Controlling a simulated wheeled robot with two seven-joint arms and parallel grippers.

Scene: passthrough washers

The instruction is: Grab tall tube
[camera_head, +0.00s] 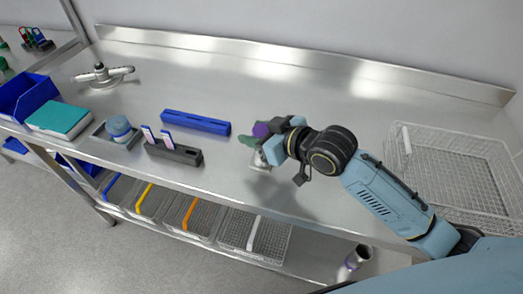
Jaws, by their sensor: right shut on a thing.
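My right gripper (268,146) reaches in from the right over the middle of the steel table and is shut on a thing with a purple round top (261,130). This looks like a tube, but the fingers hide most of it, and I cannot tell its full height. A green part (246,141) and a pale metallic part (260,161) show beside the fingers. I cannot tell whether the held thing touches the table. My left gripper is out of view.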

